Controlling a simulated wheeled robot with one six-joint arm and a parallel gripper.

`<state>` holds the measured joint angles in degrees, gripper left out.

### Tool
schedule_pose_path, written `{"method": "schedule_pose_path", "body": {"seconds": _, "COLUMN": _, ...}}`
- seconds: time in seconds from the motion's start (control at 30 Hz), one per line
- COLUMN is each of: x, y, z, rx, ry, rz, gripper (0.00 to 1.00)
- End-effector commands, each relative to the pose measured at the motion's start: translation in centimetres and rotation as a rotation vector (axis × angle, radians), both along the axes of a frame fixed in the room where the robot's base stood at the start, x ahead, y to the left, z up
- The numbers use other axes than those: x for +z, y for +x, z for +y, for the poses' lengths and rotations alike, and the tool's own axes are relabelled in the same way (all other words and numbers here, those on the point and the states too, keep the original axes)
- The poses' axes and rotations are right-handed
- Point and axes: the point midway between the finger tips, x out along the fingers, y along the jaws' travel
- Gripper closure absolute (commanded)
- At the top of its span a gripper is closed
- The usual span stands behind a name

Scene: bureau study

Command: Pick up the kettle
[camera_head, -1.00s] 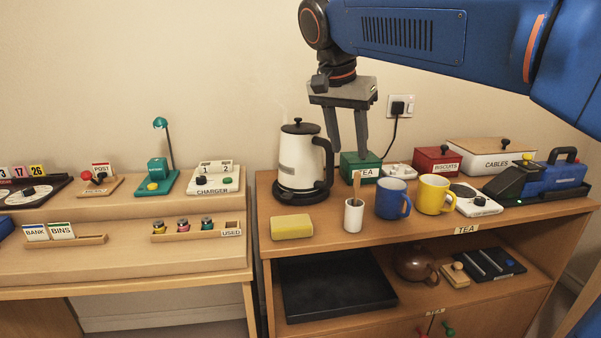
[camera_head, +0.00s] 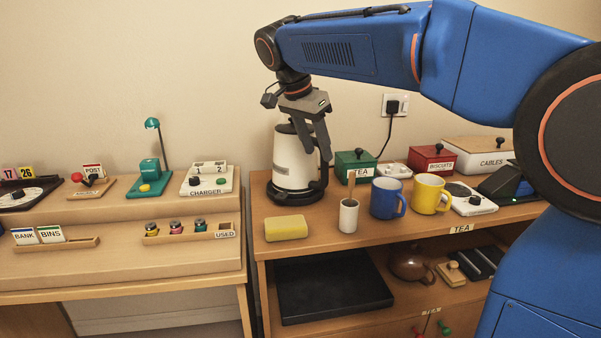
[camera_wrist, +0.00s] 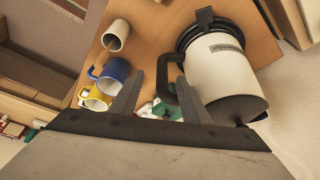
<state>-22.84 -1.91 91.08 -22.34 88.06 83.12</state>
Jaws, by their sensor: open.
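The kettle (camera_head: 291,163) is white with a black base, lid and handle, and stands upright at the left end of the tea shelf top. In the wrist view the kettle (camera_wrist: 220,75) lies on the right, with its black handle (camera_wrist: 168,78) between my gripper's two fingers. I cannot tell whether either finger touches the handle.
A white cup with a stick (camera_head: 348,215), a blue mug (camera_head: 386,198) and a yellow mug (camera_head: 429,194) stand right of the kettle. A yellow sponge (camera_head: 286,228) lies in front. A green TEA box (camera_head: 356,163) is behind, near the wall socket (camera_head: 395,104).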

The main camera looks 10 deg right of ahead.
Motion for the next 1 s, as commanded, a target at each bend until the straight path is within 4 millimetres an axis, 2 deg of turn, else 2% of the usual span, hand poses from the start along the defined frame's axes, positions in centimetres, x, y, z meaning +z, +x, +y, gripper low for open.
{"method": "schedule_pose_path", "body": {"seconds": 0.13, "x": -2.2, "y": 0.4, "z": -0.8, "rx": -0.001, "ry": -0.001, "rz": 0.002, "gripper": 0.58}}
{"method": "schedule_pose_path", "body": {"seconds": 0.47, "x": -4.2, "y": 1.1, "z": -1.6, "rx": 0.000, "ry": 0.000, "rz": 0.001, "gripper": 0.58}}
{"method": "schedule_pose_path", "body": {"seconds": 0.73, "x": -7.3, "y": 2.2, "z": -2.8, "rx": 0.001, "ry": -0.001, "rz": 0.001, "gripper": 0.58}}
{"method": "schedule_pose_path", "body": {"seconds": 1.0, "x": -8.0, "y": 2.4, "z": -3.0, "rx": 0.001, "ry": 0.000, "rz": 0.000, "gripper": 0.58}}
